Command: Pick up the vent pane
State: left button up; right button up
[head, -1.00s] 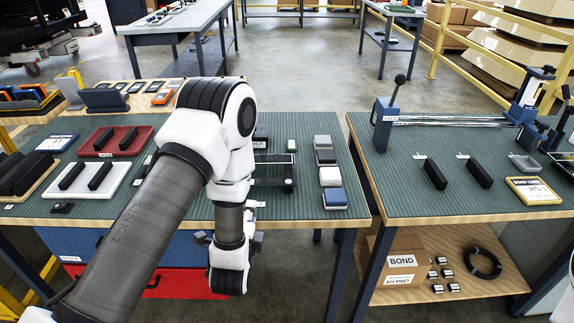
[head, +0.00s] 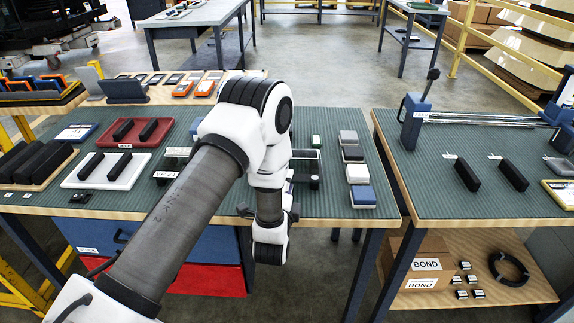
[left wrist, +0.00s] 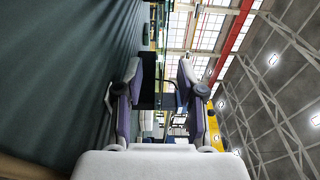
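A thin framed piece that looks like the vent pane (head: 308,165) stands in a dark holder on the green-topped table, partly hidden by my left arm. Its clear middle is hard to make out. My left gripper is mostly hidden behind my own wrist in the head view, at the table's front edge. In the left wrist view my left gripper (left wrist: 160,78) lies sideways, low beside the table top, its two fingers spread apart. A dark block (left wrist: 147,85) shows beyond and between the fingers; I cannot tell any contact. My right gripper is not in view.
A red tray (head: 133,146) and a white tray (head: 105,183) with black bars lie at the left. Several small boxes (head: 358,173) line the table's right end. A second table (head: 450,210) with a lever fixture stands at the right, beyond a narrow gap.

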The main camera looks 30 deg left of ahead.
pick_arm(q)
jog(key=x, duration=0.5)
jog(key=shift+f, duration=0.1)
grip_shut()
jog(key=shift+r, duration=0.25)
